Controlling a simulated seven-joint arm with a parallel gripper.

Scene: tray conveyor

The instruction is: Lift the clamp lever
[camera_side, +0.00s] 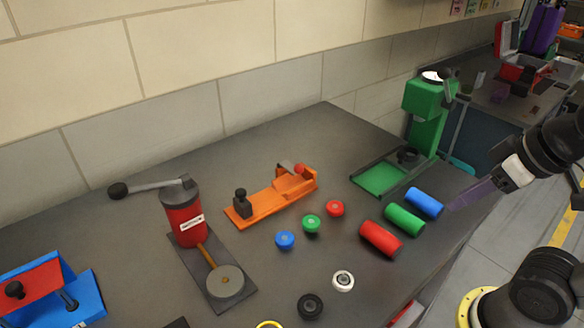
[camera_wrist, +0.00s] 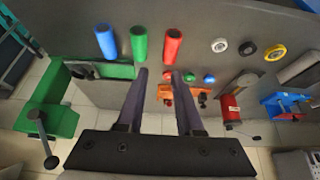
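An orange fixture (camera_side: 262,205) lies in the middle of the table, with a black knob at its left end. A short grey lever with a red ball end (camera_side: 299,169) sits at its right end, and this looks like the clamp lever. My gripper (camera_side: 452,208) is above the table's right edge in the side view, well apart from the fixture. In the wrist view my gripper (camera_wrist: 159,73) has its fingers apart with nothing between them.
Red (camera_side: 381,238), green (camera_side: 404,219) and blue (camera_side: 425,203) cylinders lie between my gripper and the fixture. A green press (camera_side: 426,115) stands behind. A red canister with a crank (camera_side: 183,217) and a blue device (camera_side: 70,287) stand left. Several small discs lie in front.

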